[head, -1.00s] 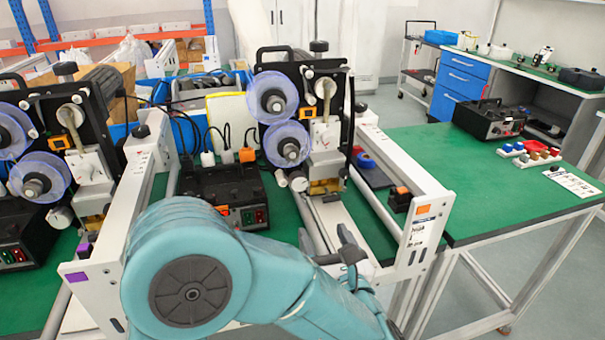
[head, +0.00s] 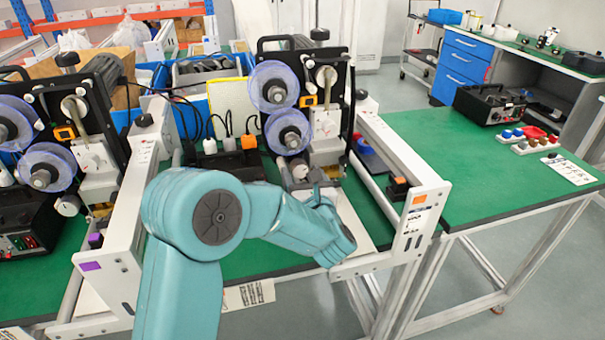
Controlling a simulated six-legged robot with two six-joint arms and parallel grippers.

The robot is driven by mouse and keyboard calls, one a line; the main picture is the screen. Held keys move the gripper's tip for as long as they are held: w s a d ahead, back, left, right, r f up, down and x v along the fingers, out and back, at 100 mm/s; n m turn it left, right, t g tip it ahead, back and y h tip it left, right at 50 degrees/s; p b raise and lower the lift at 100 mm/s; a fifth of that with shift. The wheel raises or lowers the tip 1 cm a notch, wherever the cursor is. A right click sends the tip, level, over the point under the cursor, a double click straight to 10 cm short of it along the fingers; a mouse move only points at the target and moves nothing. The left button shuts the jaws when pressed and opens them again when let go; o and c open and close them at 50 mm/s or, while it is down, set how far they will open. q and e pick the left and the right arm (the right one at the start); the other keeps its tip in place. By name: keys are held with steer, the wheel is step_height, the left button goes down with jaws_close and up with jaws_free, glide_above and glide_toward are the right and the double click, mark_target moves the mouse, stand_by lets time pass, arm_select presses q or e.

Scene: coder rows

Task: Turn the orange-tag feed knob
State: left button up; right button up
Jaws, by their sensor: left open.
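The orange tag (head: 419,199) is on the white end plate of the right-hand coder frame. That coder has a black back plate, two clear-blue reels (head: 273,87) and a white print unit. A pale round knob (head: 299,168) low on it, below the lower reel, looks like the feed knob; it is small and partly hidden. My left arm comes in from below and bends over the frame. My left gripper (head: 316,180) is open, close in front of the coder's lower part near the knob. I cannot tell whether it touches. My right gripper is not in view.
A similar coder with a purple tag (head: 90,266) stands at left. White side rails (head: 400,150) flank the orange-tag coder. A black box (head: 490,105) and several coloured knobs lie on the green table (head: 480,185) at right, which has free room.

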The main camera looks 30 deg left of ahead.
arm_select(q)
steer(key=c, duration=1)
steer(key=shift+f+m+b, duration=0.2)
steer(key=shift+m+b, duration=0.3)
steer(key=shift+b, duration=0.4)
steer(key=shift+c, duration=0.2)
steer(key=m+b, duration=0.6)
steer(key=m, duration=0.1)
steer(key=shift+m, duration=0.3)
steer(key=shift+r+m+b, duration=0.15)
steer(key=shift+m+b, duration=0.25)
steer(key=shift+m, duration=1.4)
steer(key=o, duration=1)
